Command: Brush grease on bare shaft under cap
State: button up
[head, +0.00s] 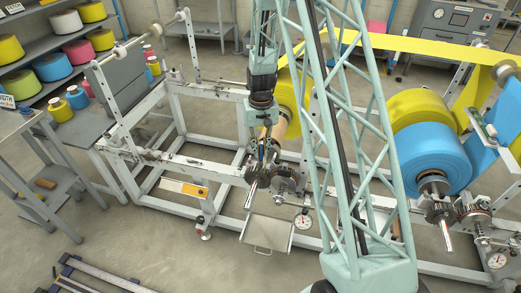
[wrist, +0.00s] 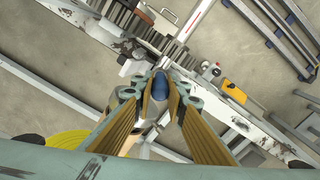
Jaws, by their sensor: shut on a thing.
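My gripper (head: 264,158) points down at the left roll stand, close above a dark toothed gear (head: 258,175). It also shows in the wrist view (wrist: 161,88), its fingers closed on a rounded dark blue thing (wrist: 160,86). I cannot tell whether this is the brush; the rest of it is hidden. A bare metal shaft (head: 250,195) with a red mark juts out in front of the gear, and the shaft shows beyond my fingertips in the wrist view (wrist: 188,32). A second bare shaft (head: 447,238) juts from the right roll stand. I cannot make out a cap or grease.
A grey tray (head: 268,233) stands out below the left shaft, beside a dial gauge (head: 303,222). A blue roll (head: 432,157) and a yellow roll (head: 415,110) hang on the right.

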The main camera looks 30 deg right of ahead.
notch_tip(320, 180, up, 8)
jog(key=w+d+p, duration=0.2)
jog(key=p, duration=0.1)
jog(key=shift+d+p, duration=0.15)
jog(key=shift+p, duration=0.15)
dwell(0.4)
jog(key=shift+w, duration=0.1)
jog(key=shift+r+p, duration=0.1)
jog(key=shift+p, duration=0.5)
dwell(0.3)
dwell(0.6)
